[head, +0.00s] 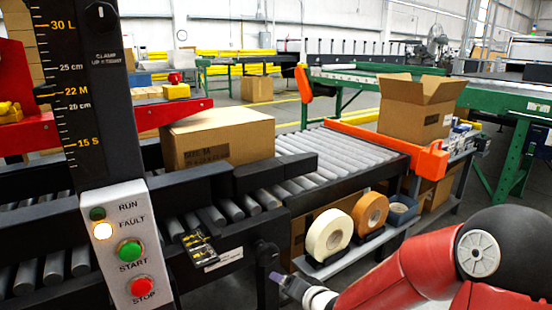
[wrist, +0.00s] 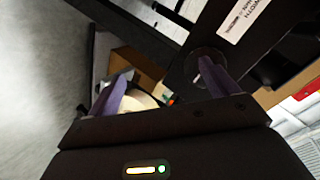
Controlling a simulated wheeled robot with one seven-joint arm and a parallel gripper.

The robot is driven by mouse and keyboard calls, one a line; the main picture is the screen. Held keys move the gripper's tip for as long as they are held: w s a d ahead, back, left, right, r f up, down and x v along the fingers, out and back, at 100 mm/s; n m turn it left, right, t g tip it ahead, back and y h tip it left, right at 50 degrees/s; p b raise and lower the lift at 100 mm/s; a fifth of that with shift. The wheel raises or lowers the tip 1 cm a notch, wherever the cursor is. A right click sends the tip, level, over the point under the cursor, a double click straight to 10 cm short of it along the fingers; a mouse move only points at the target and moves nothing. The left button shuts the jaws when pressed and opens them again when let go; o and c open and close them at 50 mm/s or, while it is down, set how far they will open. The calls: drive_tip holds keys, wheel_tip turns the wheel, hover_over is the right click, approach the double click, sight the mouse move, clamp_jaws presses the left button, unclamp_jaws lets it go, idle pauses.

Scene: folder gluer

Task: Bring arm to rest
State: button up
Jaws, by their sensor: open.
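My red arm reaches in from the lower right of the head view, and its end, my gripper (head: 278,279), is near the bottom centre, in front of the conveyor's side. In the wrist view my gripper (wrist: 163,88) shows two purple fingers spread apart. Nothing is held between them. Behind the fingers lie a cream tape roll (wrist: 140,97), a brown carton and a dark machine part with a white label. In the head view the gripper's fingertips are small, and it hangs left of the tape rolls, apart from them as far as I can tell.
The control panel (head: 128,245) with a lit FAULT lamp stands at left. A closed carton (head: 218,138) sits on the roller conveyor (head: 300,150). A cream tape roll (head: 328,231) and an orange roll (head: 370,212) stand on the low shelf. An open carton (head: 415,110) is at right.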

drive_tip(key=s+d+r+n+g+h+p, duration=0.1)
drive_tip(key=s+d+r+n+g+h, duration=0.2)
drive_tip(key=s+d+r+h, duration=0.55)
drive_tip(key=s+d+r, duration=0.1)
drive_tip(key=s+r, duration=0.2)
drive_tip(key=s, duration=0.2)
drive_tip(key=s+d+r+n+g+y, duration=0.1)
drive_tip(key=s+r, duration=0.1)
drive_tip(key=s, duration=0.4)
drive_tip(key=s+r+g+y+p, duration=0.1)
drive_tip(key=s+r, duration=0.2)
drive_tip(key=s, duration=0.3)
drive_tip(key=shift+s+d+r, duration=0.25)
drive_tip(key=shift+d+r, duration=0.1)
drive_tip(key=shift+d, duration=0.05)
